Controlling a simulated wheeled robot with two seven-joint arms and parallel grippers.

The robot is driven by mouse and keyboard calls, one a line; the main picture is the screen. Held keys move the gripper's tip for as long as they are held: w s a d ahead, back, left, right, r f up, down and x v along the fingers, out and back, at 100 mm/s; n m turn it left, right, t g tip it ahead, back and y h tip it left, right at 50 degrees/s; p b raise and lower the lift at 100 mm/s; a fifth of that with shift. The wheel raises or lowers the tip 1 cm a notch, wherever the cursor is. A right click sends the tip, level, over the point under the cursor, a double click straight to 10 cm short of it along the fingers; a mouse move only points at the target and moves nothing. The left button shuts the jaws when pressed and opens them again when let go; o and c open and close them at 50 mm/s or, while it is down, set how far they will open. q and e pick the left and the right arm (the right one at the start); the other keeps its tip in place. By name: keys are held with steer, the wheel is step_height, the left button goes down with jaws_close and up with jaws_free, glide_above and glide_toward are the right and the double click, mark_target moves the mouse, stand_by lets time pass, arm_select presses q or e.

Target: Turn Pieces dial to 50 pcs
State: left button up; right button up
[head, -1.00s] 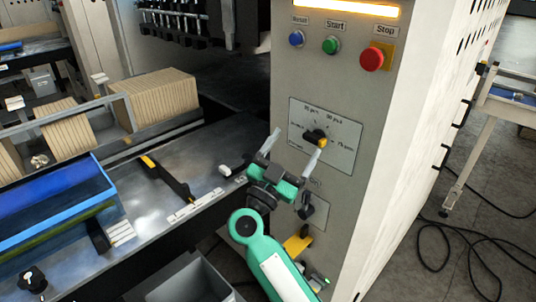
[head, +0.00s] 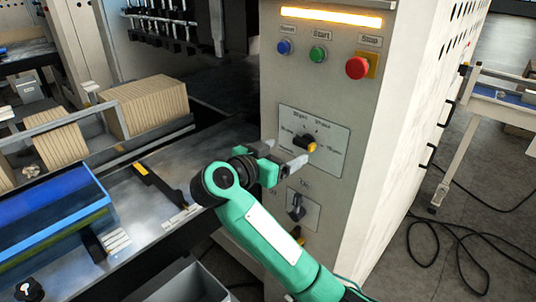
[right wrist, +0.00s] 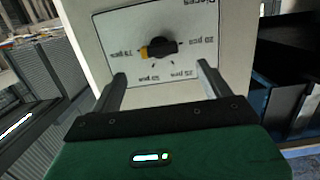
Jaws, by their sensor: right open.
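The Pieces dial is a black knob (head: 304,143) with a yellow pointer end, on a white label plate (head: 335,139) on the machine's front panel. The pointer faces right in the head view, toward the 75 pcs mark. In the right wrist view the knob (right wrist: 165,46) appears upside down, with its yellow end to the left. My right gripper (head: 297,149) is open in front of the dial. In the right wrist view its fingers (right wrist: 161,84) stand wide apart, one to each side below the knob, without visible contact. My left gripper is out of view.
Blue (head: 284,47), green (head: 318,54) and red (head: 358,67) buttons sit above the dial. Another black switch (head: 296,206) is below it, near my right arm. A conveyor table (head: 150,205) with stacked cardboard (head: 146,104) lies to the left.

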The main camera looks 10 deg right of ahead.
mark_target(301, 143)
steer(key=p+x, duration=0.2)
steer(key=x, duration=0.6)
steer(key=shift+d, duration=0.1)
steer(key=c, duration=1.1)
steer(key=shift+o, duration=0.2)
steer(key=shift+r+p, duration=0.15)
steer(key=shift+p, duration=0.55)
steer(key=shift+w+n+g+h+p, duration=0.15)
steer(key=shift+n+p, duration=0.85)
steer(key=shift+p, duration=1.8)
steer(key=shift+n+g+h+p, duration=0.15)
steer(key=shift+n+p, duration=0.85)
steer(key=shift+p, duration=1.8)
